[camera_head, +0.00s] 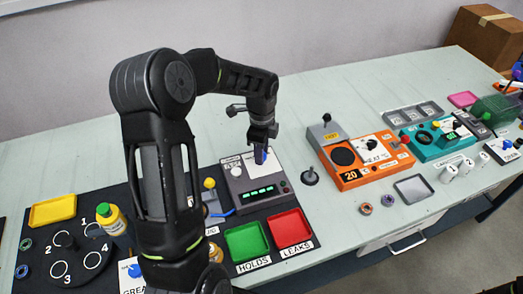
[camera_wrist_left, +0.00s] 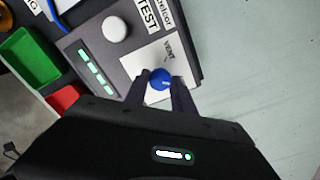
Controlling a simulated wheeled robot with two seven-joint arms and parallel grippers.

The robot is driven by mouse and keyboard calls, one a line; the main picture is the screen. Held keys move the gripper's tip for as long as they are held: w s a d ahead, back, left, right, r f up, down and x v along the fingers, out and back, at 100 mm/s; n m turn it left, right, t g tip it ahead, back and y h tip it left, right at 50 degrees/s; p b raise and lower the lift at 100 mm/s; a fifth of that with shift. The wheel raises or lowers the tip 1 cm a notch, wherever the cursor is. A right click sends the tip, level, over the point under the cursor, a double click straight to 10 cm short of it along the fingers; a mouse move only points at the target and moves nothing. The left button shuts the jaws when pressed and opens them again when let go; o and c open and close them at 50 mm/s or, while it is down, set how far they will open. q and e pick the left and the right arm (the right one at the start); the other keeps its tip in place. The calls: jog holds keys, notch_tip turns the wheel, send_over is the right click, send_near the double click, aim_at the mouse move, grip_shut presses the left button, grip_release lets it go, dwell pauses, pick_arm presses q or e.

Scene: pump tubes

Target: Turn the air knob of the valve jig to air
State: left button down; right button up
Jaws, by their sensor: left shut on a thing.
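The valve jig (camera_head: 246,178) is a dark grey box with a lit green display, a white TEST knob (camera_head: 235,170) and a white plate (camera_wrist_left: 139,60) marked VENT. The blue air knob (camera_wrist_left: 160,79) sits on that plate, between the fingers of my left gripper (camera_wrist_left: 160,88). The gripper is shut on the knob from above. In the head view the left gripper (camera_head: 262,150) hides most of the knob. The word for air is not readable in either view. My right gripper is not in view.
A green HOLDS tray (camera_head: 246,242) and a red LEAKS tray (camera_head: 289,230) lie in front of the jig. A small black stand (camera_head: 310,177) and an orange heater unit (camera_head: 362,160) are to its right. Bare table lies behind the jig.

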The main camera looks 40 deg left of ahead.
pick_arm(q)
jog(key=shift+m, duration=0.8)
jog(key=c, duration=1.1)
grip_release()
jog(key=shift+o, duration=0.2)
notch_tip(320, 180, up, 8)
jog(key=shift+f+b, duration=0.1)
jog(key=shift+b, duration=0.25)
